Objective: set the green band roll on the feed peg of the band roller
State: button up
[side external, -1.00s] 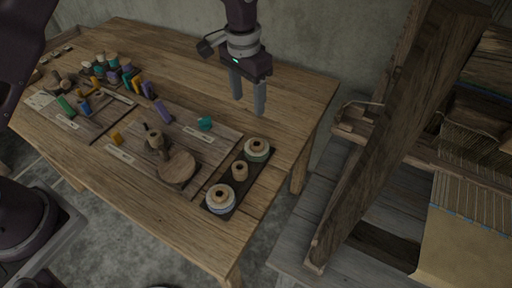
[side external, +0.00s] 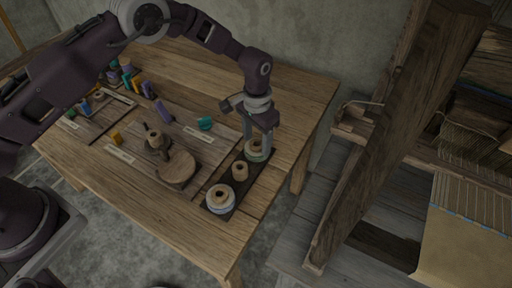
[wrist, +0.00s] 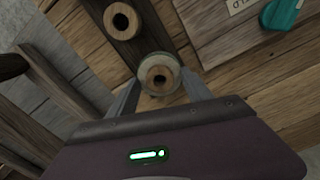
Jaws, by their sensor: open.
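The green band roll (side external: 257,156), a pale wooden core with a green rim, stands at the far end of a dark tray (side external: 247,184). My gripper (side external: 259,153) is open and lowered over it, with a finger on either side. In the wrist view the roll (wrist: 160,74) sits between the spread fingers (wrist: 160,90); I cannot tell whether they touch it. A wooden device with an upright post (side external: 154,140) and a round disc (side external: 176,167) stands on the board to the left, apparently the band roller. I cannot make out which part is its feed peg.
A small wooden spool (side external: 240,170) and a pale blue-grey roll (side external: 220,198) share the tray. A teal piece (side external: 205,123) and a label card (side external: 197,132) lie on the board. Coloured pieces crowd the table's far left. The loom's big wooden frame (side external: 395,130) rises at right.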

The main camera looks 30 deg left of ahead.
jog(key=c, duration=1)
jog(key=shift+r, duration=2.8)
jog(key=shift+c, duration=0.2)
